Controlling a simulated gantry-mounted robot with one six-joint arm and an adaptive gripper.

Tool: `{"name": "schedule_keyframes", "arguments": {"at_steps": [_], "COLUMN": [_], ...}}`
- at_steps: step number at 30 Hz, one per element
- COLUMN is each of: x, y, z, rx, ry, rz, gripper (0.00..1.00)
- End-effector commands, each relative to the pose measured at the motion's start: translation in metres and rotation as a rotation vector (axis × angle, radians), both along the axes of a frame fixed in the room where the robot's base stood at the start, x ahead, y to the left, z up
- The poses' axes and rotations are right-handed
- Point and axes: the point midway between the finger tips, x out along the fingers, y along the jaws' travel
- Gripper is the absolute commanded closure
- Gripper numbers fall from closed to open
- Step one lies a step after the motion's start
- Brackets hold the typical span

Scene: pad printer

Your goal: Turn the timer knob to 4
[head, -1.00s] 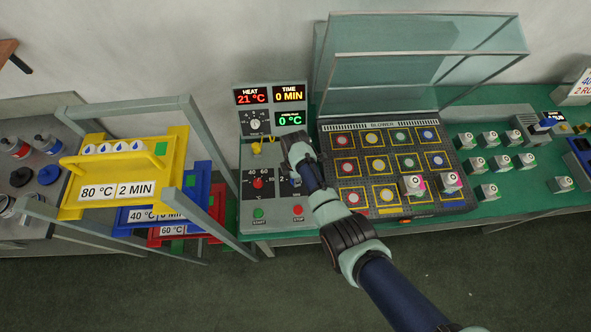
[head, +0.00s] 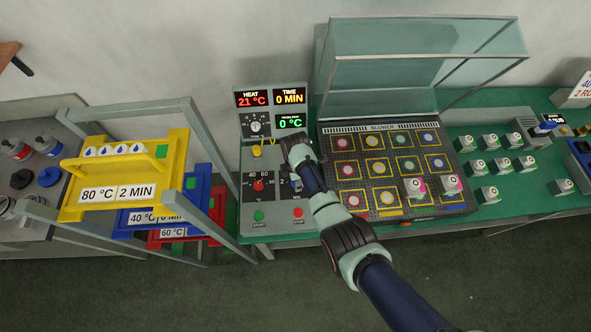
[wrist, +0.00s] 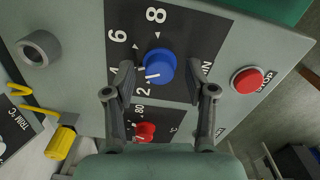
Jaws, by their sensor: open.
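The blue timer knob (wrist: 160,66) sits on a black dial plate marked 2, 4, 6, 8 and MIN in the wrist view. Its white pointer line slants to the lower left, toward the side with the 2 and the 4; the 4 is partly covered by a finger. My gripper (wrist: 161,76) is open, with one finger on each side of the knob and visible gaps between. In the head view my gripper (head: 299,152) is over the right side of the control panel (head: 248,205) and hides most of the knob. The time display (head: 290,96) reads 0 MIN.
The red heat knob (wrist: 145,132) is close by, between my fingers' bases in the wrist view. A red stop button (wrist: 247,80) is to the right. A green start button (head: 259,215) is lower on the panel. The blower bed (head: 345,187) stands right of it.

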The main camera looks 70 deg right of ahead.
Motion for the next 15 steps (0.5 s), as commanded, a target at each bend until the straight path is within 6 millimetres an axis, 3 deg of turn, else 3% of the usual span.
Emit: {"name": "schedule_keyframes", "arguments": {"at_steps": [9,15], "x": [0.001,0.001], "y": [-0.001,-0.001], "z": [0.071,0.107], "rx": [-0.005,-0.004], "ry": [-0.004,-0.003], "rz": [0.000,0.000], "gripper": [0.44,0.44]}}
